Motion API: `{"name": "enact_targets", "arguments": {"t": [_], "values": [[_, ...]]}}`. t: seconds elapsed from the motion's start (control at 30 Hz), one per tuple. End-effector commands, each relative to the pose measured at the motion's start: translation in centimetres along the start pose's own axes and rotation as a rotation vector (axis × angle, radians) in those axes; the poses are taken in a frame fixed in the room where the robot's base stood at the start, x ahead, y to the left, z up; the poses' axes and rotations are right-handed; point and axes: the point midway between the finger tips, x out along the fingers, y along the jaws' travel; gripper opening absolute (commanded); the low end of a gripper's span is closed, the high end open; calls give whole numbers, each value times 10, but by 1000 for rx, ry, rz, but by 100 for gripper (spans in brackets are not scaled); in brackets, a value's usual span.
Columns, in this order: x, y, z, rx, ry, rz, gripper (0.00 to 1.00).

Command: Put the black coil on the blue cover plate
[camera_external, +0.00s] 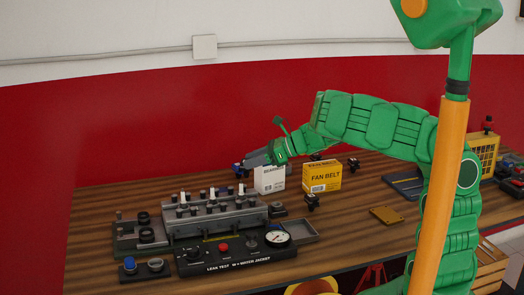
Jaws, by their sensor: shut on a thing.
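My gripper (247,164) reaches left over the back of the bench, tilted downward. It is shut on a small dark piece (238,171) with some blue on it, left of the white box. The piece is too small to tell whether it is the black coil. Similar black coil-like parts stand on the bench: one in front of the yellow box (313,201) and one right of it (353,164).
A white box (270,179) stands under my wrist, with a yellow fan belt box (321,177) beside it. A grey engine head (215,218) and a gauge panel (236,250) fill the front left. Bench between boxes and plates is mostly clear.

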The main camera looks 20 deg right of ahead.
Motion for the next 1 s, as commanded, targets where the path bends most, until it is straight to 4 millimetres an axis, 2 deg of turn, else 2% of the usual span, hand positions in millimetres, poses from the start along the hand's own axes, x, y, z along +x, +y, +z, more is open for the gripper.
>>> {"name": "enact_targets", "arguments": {"t": [0.3,0.67,1.0], "values": [[35,-27,-4,2,-4,4,10],[67,-54,-11,3,-2,0,10],[93,-69,-29,3,-2,1,10]]}}
